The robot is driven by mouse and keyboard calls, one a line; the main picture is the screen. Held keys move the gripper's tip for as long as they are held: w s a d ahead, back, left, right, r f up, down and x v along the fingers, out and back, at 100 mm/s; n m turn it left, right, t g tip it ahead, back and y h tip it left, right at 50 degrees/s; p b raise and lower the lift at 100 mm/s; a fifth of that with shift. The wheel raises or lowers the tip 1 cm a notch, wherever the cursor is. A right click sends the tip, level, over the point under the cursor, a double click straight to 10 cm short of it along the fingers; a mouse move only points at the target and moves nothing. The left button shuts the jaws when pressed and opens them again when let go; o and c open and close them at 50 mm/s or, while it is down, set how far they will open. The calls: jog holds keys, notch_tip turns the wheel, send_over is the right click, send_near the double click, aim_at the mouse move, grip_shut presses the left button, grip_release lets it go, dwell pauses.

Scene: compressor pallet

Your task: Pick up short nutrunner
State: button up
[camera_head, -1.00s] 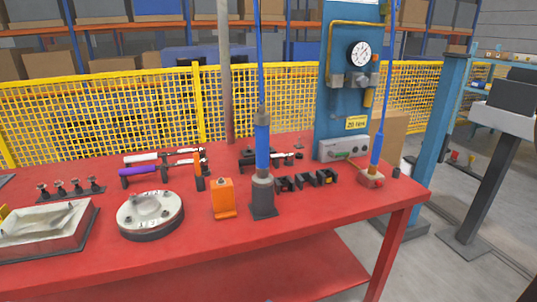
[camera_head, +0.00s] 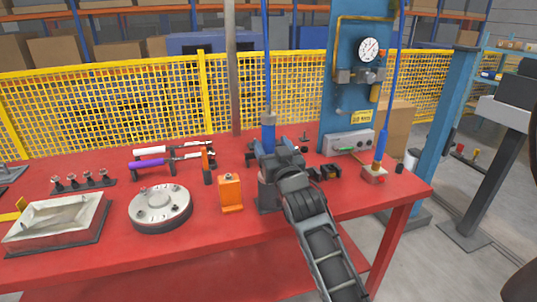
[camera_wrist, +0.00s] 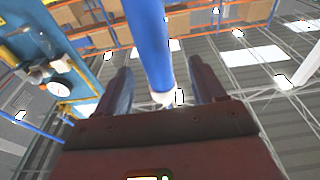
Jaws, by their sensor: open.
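A blue nutrunner (camera_head: 268,135) stands upright in a dark holder (camera_head: 266,198) near the front of the red bench, with a blue hose rising from its top. My gripper (camera_head: 277,146) is at its upper body, and my arm hides most of its lower part. In the wrist view, a blue cylinder (camera_wrist: 150,45) rises between the two open fingers (camera_wrist: 161,72), with gaps on both sides. A second, slimmer blue tool (camera_head: 380,147) with an orange lower part stands in a small base at the right; I cannot tell which is called short.
An orange block (camera_head: 231,193) stands just left of the holder. A round metal flange (camera_head: 160,206) and a pale tray (camera_head: 55,222) lie further left. Black cradles (camera_head: 325,172) are right of my gripper. A blue panel with a gauge (camera_head: 369,50) stands behind.

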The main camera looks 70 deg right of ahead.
aim_at(266, 132)
jog(key=p+x, duration=0.1)
jog(key=x, duration=0.5)
jog(key=shift+w+d+p, duration=0.1)
jog(key=shift+d+p, duration=0.2)
jog(key=shift+d, duration=0.1)
grip_shut()
dwell(0.4)
jog(key=shift+r, duration=0.15)
